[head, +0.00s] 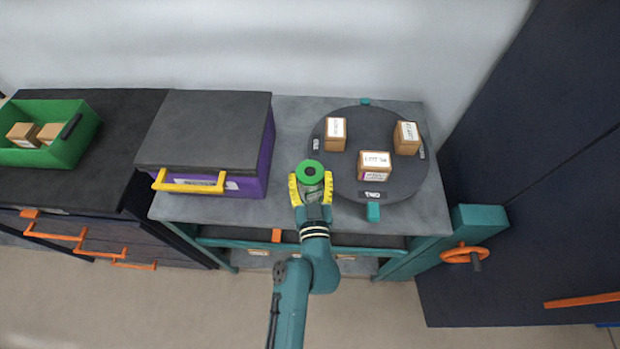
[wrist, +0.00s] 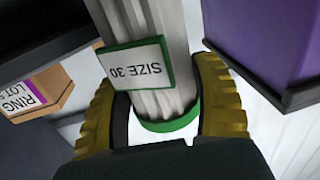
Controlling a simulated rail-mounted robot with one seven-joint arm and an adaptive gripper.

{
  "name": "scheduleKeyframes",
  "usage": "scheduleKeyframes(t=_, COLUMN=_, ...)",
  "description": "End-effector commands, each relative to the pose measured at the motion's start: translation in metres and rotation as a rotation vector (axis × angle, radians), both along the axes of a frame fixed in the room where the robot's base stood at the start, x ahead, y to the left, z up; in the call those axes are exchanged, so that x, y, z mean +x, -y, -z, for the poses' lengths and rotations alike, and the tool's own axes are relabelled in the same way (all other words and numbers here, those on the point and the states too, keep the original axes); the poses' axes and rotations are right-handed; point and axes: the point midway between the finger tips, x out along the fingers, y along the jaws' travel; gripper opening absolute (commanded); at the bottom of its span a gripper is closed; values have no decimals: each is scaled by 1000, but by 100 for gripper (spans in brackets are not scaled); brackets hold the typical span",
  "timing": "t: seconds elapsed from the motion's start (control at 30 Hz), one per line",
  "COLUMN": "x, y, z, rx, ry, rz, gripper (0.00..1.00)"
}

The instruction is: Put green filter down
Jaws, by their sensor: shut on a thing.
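The green filter (head: 311,171) is a pale ribbed cylinder with green end rings and a dark hole in its top. In the wrist view the filter (wrist: 176,25) carries a green-edged label reading SIZE 30. My gripper (head: 311,181) has its yellow fingers closed around the filter's sides, and they also show in the wrist view (wrist: 160,85). The filter looks upright over the grey table (head: 290,125), between the purple box and the round turntable. I cannot tell whether its base touches the table.
The purple box (head: 248,185) with grey lid and yellow handle stands left. The dark turntable (head: 345,180) at right holds three cartons, one (head: 375,165) near the filter. A green bin (head: 75,145) with cartons sits far left. The table is bare behind the filter.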

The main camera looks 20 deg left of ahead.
Motion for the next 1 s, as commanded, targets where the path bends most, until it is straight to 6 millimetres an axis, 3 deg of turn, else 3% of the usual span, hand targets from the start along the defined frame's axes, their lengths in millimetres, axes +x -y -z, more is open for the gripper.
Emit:
scheduleKeyframes(t=0.23, x=0, y=0, z=3, rx=0, ry=3, rz=0, gripper=26)
scheduleKeyframes(t=0.27, x=0, y=0, z=2, rx=-1, ry=0, rz=0, gripper=72)
scheduleKeyframes(t=0.4, x=0, y=0, z=2, rx=-1, ry=0, rz=0, gripper=95)
scheduleKeyframes(t=0.77, x=-1, y=1, z=-3, rx=0, ry=-1, rz=0, gripper=95)
scheduleKeyframes(t=1.0, x=-51, y=24, z=3, rx=0, ry=-3, rz=2, gripper=95)
